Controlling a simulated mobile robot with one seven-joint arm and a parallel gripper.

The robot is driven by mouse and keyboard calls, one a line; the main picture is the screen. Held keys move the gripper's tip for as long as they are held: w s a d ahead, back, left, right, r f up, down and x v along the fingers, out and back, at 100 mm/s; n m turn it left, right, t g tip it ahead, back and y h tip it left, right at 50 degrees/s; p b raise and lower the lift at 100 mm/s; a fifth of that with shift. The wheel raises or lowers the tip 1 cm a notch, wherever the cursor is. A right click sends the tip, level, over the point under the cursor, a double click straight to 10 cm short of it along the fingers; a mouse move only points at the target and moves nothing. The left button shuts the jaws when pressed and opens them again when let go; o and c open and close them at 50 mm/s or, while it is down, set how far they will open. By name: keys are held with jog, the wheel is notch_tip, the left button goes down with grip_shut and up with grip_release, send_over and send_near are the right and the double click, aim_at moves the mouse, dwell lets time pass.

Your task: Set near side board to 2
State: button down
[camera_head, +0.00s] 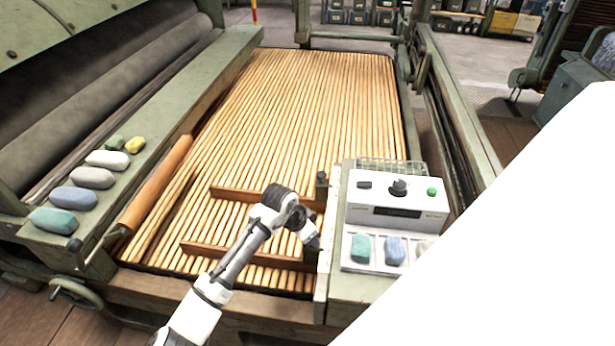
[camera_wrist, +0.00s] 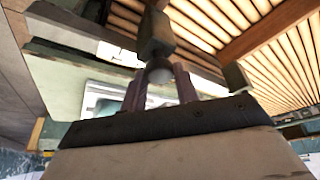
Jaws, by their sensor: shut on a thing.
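The near side board (camera_head: 245,255) is a brown wooden bar lying across the slats, its right end by the pale edge strip (camera_head: 324,255). My gripper (camera_head: 313,243) is at that right end. In the wrist view, the fingers of my gripper (camera_wrist: 160,88) are shut around a round grey knob (camera_wrist: 159,72) under a dark block (camera_wrist: 155,34). A brown bar (camera_wrist: 268,30) runs away from there across the slats. No scale numbers can be read, so the board's setting cannot be told.
A second brown bar (camera_head: 240,194) lies farther back, with a dark knob (camera_head: 321,180) at its right end. Right of the strip stand a white control box (camera_head: 395,205) and a tray of coloured lumps (camera_head: 348,264). More lumps line the left ledge (camera_head: 130,185).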

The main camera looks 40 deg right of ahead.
jog(key=c, duration=1.1)
grip_release()
jog(key=shift+a+r, duration=0.1)
jog(key=shift+r, duration=0.05)
jog(key=b+v, duration=0.1)
jog(key=v, duration=1.2)
jog(key=shift+r+b, duration=0.25)
jog(key=shift+b, duration=0.1)
